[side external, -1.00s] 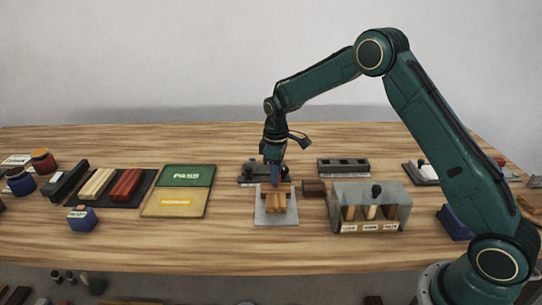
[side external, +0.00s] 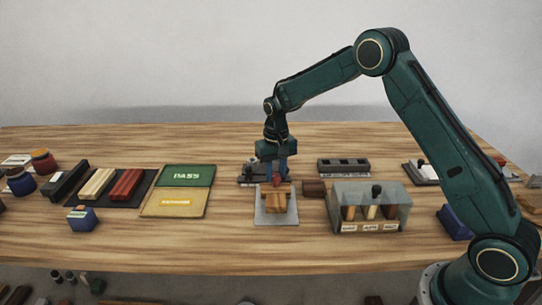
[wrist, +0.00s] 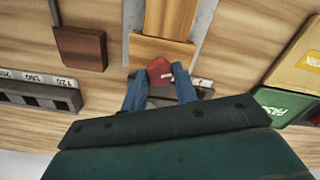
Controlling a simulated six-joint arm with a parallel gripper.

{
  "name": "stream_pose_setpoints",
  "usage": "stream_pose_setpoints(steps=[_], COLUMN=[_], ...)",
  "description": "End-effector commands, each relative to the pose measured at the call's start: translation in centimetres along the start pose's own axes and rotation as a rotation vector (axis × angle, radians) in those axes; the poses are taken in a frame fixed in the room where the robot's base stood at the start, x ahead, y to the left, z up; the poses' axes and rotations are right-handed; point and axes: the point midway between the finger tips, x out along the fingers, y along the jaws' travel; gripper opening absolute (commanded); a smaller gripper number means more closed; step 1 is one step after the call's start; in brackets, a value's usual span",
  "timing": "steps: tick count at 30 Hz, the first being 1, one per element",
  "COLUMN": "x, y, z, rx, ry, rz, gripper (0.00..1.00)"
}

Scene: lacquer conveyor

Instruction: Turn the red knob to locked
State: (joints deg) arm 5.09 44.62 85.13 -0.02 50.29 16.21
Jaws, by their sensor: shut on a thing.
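The red knob (side external: 276,180) shows low between the blue fingers of my gripper (side external: 277,176). In the wrist view the red knob (wrist: 160,70) has a small white mark, and the two blue fingers (wrist: 160,88) stand on either side of it. My gripper is shut on the knob. A dark fixture (side external: 246,180) lies at the gripper, mostly hidden behind it. A small white label (wrist: 203,82) shows beside the right finger in the wrist view; I cannot read it.
A wooden block (side external: 276,205) on a pale plate (side external: 262,218) lies in front of the gripper. A dark brown block (side external: 314,188) and a grey slotted holder (side external: 367,228) stand to the right. The green PASS tray (side external: 188,170) is left. Bare table lies between.

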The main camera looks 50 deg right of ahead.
Motion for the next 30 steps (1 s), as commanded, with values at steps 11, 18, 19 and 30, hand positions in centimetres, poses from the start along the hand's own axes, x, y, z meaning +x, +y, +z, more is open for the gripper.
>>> stream_pose_setpoints(steps=[11,18,19,30], x=[-0.16,-0.17,-0.18,-0.19], y=[-0.02,-0.02,-0.02,-0.02], z=[-0.1,-0.11,-0.11,-0.13], rx=[0.299,0.393,0.399,0.416], ry=[0.004,0.004,0.004,0.005], rz=[-0.002,-0.002,-0.002,-0.002], gripper=[0.06,0.06,0.06,0.06])
